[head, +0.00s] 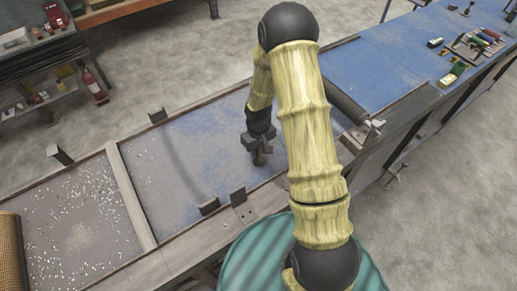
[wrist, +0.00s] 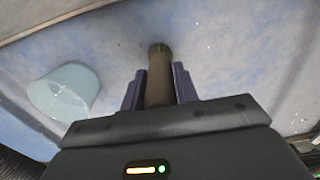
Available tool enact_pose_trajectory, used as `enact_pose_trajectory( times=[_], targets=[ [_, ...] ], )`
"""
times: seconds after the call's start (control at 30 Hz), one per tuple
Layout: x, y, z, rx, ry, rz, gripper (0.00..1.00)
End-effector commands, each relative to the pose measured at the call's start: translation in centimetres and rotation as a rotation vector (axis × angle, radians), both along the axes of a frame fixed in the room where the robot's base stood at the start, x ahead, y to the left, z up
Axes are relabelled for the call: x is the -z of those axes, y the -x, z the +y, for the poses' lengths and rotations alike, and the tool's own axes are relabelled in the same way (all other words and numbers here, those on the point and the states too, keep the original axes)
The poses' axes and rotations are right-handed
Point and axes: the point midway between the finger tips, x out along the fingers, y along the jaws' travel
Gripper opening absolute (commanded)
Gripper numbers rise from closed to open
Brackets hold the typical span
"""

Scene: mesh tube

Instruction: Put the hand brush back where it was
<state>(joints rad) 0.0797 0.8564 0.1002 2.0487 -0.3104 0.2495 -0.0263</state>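My gripper (head: 258,147) points down over the blue-grey, dusty tray section in the head view. In the wrist view its two dark fingers (wrist: 159,88) stand close on both sides of a brown cylindrical piece (wrist: 159,72) with a ridged end, and look shut on it. The same brown piece (head: 259,159) shows below the fingers in the head view. It looks like a handle, but I cannot tell surely that it is the hand brush. Bristles are not visible. Whether its lower end touches the tray is unclear.
A pale blue translucent round thing (wrist: 65,92) shows left of the fingers. A divider (head: 131,195) separates the tray from a section with white chips (head: 80,235). Small dark upright brackets (head: 237,196) line the edges. A blue table (head: 400,60) at right holds several tools.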

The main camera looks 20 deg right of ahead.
Motion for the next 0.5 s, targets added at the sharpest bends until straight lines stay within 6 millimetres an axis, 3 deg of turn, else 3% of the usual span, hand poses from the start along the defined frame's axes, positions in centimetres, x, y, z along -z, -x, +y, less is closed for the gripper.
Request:
enact_pose_trajectory(
  times=[0.03,0.1,0.5],
  targets=[
    [0.00,0.01,0.00,0.000,0.000,0.000,0.40],
    [-0.01,0.01,0.00,0.000,0.000,0.000,0.50],
    [-0.49,-0.01,-0.01,0.000,0.000,0.000,0.50]
  ],
)
